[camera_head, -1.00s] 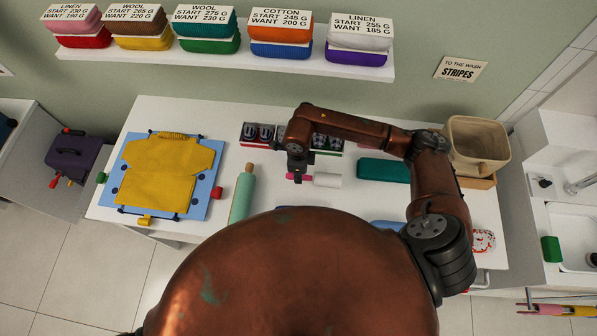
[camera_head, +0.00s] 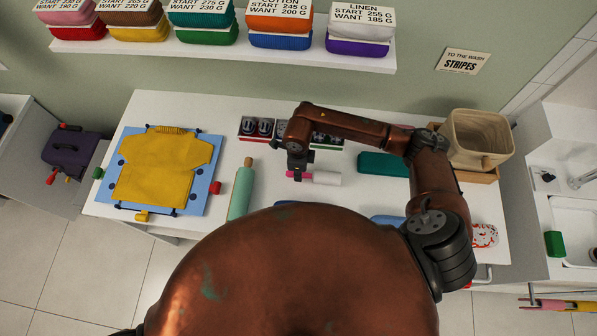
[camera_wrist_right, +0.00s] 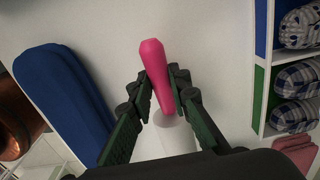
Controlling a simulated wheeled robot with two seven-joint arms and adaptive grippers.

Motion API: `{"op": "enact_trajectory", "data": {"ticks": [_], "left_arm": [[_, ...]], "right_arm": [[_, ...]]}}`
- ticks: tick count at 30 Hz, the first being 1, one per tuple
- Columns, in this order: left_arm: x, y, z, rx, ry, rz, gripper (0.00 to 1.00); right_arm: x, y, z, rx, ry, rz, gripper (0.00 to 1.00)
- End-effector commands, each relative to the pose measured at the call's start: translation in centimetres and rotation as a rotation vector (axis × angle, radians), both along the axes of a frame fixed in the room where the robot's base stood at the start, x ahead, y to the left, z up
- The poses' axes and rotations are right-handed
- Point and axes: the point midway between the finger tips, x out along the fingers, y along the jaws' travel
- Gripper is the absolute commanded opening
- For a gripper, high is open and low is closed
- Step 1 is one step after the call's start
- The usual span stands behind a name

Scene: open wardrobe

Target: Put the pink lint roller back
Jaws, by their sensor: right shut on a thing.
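The pink lint roller has a pink handle and a white roll (camera_head: 327,178); it lies near the middle of the white table (camera_head: 110,208). My right gripper (camera_head: 297,174) is over its handle end. In the right wrist view the pink handle (camera_wrist_right: 154,68) stands between the two fingers of my right gripper (camera_wrist_right: 160,95), which are shut on it, and the white roll (camera_wrist_right: 172,137) extends below. I cannot tell whether the roller touches the table. My left gripper is not in view.
A green rolling pin (camera_head: 241,192) lies left of the roller. A box with patterned rolled items (camera_head: 264,130) stands behind it. A teal block (camera_head: 383,164) and a beige bin (camera_head: 478,138) are right. A yellow shirt (camera_head: 160,172) lies on a blue board at left.

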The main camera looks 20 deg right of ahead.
Motion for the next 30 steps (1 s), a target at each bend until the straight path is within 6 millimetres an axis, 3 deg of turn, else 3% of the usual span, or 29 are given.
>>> {"op": "enact_trajectory", "data": {"ticks": [26,27,30], "left_arm": [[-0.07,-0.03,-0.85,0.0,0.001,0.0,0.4],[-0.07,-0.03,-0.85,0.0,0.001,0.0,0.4],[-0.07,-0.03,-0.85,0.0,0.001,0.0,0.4]], "right_arm": [[0.02,0.0,-0.87,0.0,0.0,0.0,0.0],[0.02,0.0,-0.87,0.0,0.0,0.0,0.18],[0.02,0.0,-0.87,0.0,0.0,0.0,0.25]]}}
